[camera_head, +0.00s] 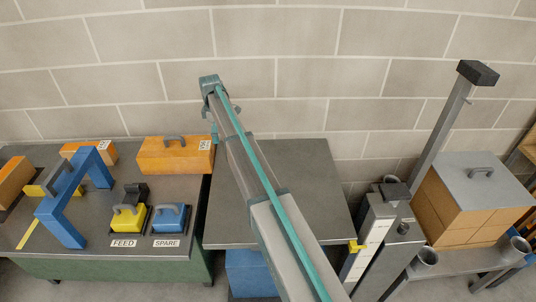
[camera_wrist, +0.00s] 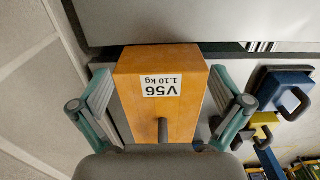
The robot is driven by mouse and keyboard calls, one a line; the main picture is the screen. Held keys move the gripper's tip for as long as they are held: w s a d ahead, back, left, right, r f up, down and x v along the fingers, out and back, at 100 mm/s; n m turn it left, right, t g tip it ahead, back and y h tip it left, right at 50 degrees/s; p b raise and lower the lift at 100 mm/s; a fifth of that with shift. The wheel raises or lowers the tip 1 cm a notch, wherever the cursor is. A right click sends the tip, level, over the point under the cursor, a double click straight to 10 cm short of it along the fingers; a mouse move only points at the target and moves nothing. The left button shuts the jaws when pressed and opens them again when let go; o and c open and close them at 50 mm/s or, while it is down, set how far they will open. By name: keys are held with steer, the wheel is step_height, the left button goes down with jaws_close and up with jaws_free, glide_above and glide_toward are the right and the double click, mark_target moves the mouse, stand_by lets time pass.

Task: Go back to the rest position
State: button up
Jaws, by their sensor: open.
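My arm reaches up and away from the lower right of the head view, and my gripper (camera_head: 213,132) is at its far end, by the right end of an orange box (camera_head: 172,157). In the wrist view, my gripper (camera_wrist: 160,102) is open, with one teal finger on each side of the orange box (camera_wrist: 190,112). The box has a dark handle and a white label reading V56, 1.10 kg.
A bare grey table (camera_head: 300,190) stands under my arm. On the left table are a blue arch (camera_head: 62,225), a yellow block (camera_head: 128,219) by FEED and a blue block (camera_head: 169,220) by SPARE. A post (camera_head: 440,125) and a lidded carton (camera_head: 460,208) stand right. A block wall (camera_head: 300,60) is behind.

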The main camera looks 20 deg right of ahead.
mark_target(201, 151)
step_height(201, 151, down, 10)
steer(key=b, duration=0.3)
steer(key=shift+r, duration=0.15)
stand_by(0.4)
steer(key=shift+w+a, duration=0.5)
steer(key=shift+a, duration=0.9)
steer(key=shift+w+a, duration=0.55)
steer(key=shift+a, duration=0.85)
steer(key=shift+w+a, duration=0.5)
steer(key=shift+a, duration=0.9)
steer(key=shift+w+a, duration=0.2)
steer(key=shift+a, duration=0.4)
steer(key=shift+w+a, duration=0.2)
steer(key=shift+a, duration=0.4)
steer(key=shift+d, duration=0.1)
steer(key=shift+s+d+p, duration=0.2)
steer(key=shift+s+d, duration=0.05)
steer(key=shift+d, duration=0.45)
steer(key=shift+s+d+p, duration=0.15)
steer(key=shift+s+d, duration=0.1)
steer(key=shift+d, duration=0.4)
steer(key=shift+r+p, duration=2.75)
steer(key=shift+r, duration=3.75)
